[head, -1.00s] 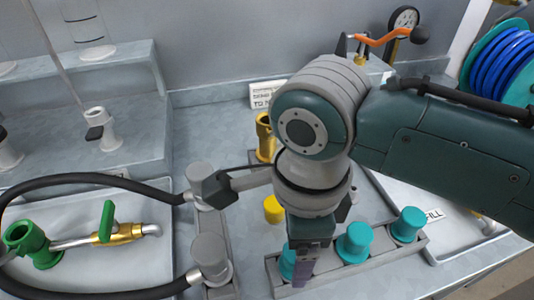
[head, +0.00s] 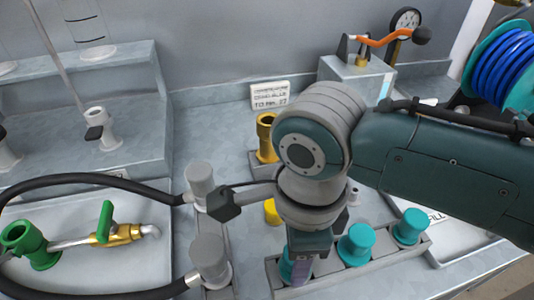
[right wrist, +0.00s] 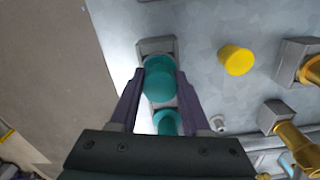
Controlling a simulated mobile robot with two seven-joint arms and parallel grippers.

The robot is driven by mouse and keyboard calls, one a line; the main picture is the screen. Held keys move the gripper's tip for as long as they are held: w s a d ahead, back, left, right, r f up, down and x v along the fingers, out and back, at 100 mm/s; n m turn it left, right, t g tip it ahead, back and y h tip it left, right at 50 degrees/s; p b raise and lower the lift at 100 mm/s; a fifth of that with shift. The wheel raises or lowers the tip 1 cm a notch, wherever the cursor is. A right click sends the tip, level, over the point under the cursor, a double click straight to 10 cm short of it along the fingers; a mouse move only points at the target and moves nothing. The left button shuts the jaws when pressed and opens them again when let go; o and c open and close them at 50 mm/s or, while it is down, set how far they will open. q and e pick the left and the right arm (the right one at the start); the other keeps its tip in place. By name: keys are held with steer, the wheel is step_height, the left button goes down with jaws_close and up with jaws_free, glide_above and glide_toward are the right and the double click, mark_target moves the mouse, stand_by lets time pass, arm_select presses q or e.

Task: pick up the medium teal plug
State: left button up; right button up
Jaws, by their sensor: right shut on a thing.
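A row of teal plugs stands in a grey rack (head: 338,277) at the front centre of the head view. The middle plug (head: 357,244) and the right plug (head: 409,226) are in plain sight. The left-end plug (head: 286,266) is partly hidden by my right gripper (head: 302,268). In the right wrist view, the right gripper (right wrist: 161,75) has its two purple fingers on either side of this end plug (right wrist: 160,84), shut on it. Another teal plug (right wrist: 167,122) shows behind it. The plugs' sizes are hard to compare. My left gripper is not in view.
A yellow plug (right wrist: 236,61) stands close by, mostly hidden by my arm in the head view. A tray with a green fitting (head: 32,246) is further left.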

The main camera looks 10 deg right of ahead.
jaws_close()
steer(key=shift+r, duration=0.25)
step_height(320, 180, up, 20)
steer(key=p, duration=0.7)
steer(key=shift+f, duration=0.2)
